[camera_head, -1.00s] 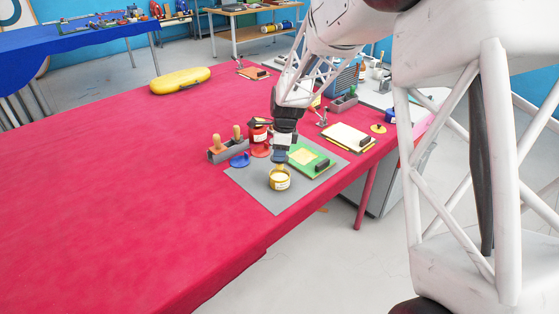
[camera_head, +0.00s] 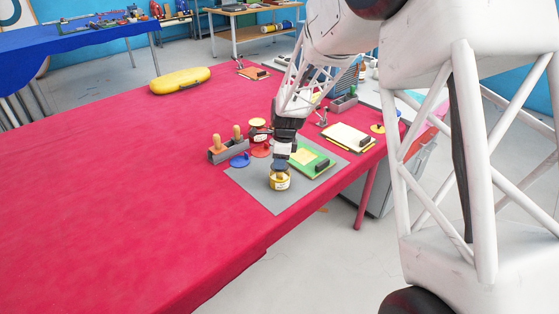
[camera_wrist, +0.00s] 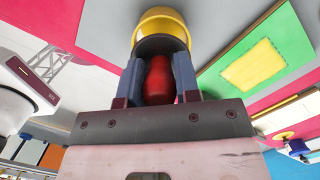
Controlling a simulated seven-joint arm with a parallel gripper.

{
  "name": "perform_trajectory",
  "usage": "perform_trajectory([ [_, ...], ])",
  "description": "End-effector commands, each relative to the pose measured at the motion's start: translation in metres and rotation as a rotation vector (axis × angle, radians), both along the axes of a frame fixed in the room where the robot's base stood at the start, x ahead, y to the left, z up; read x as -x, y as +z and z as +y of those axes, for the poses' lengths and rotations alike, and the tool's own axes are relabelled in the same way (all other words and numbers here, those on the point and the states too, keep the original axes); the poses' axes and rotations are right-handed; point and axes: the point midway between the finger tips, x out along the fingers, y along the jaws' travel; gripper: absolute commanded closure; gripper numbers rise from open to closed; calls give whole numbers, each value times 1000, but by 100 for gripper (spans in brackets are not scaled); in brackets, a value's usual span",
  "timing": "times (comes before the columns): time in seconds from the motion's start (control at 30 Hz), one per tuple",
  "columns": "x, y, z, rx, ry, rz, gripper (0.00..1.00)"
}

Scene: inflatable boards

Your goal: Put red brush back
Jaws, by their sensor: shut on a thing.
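My gripper (camera_head: 281,161) is over the yellow jar (camera_head: 279,181) on the grey mat (camera_head: 258,181). Its fingers are at or just above the jar's mouth. In the wrist view, my gripper (camera_wrist: 158,82) is shut on the red brush (camera_wrist: 158,76), whose rounded red handle shows between the two blue-grey fingers. The yellow jar (camera_wrist: 160,20) shows just beyond the fingers, in line with the handle. The brush's far end is hidden, so I cannot tell how deep it is in the jar. The head view does not show the brush clearly.
A green board (camera_head: 312,163) lies close on the right. The red table (camera_head: 120,180) is clear at left.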

Motion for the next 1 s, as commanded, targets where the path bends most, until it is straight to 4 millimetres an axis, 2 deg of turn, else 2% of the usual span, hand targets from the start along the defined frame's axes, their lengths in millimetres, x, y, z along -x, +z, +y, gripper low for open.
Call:
perform_trajectory([
  [0.23, 0, -3, 0, 0, 0, 1, 92],
  [0.27, 0, -3, 0, 0, 0, 0, 65],
  [0.4, 0, -3, 0, 0, 0, 0, 44],
  [0.77, 0, -1, 0, 0, 0, 0, 44],
  [1.0, 0, 14, -2, -1, -1, -2, 44],
])
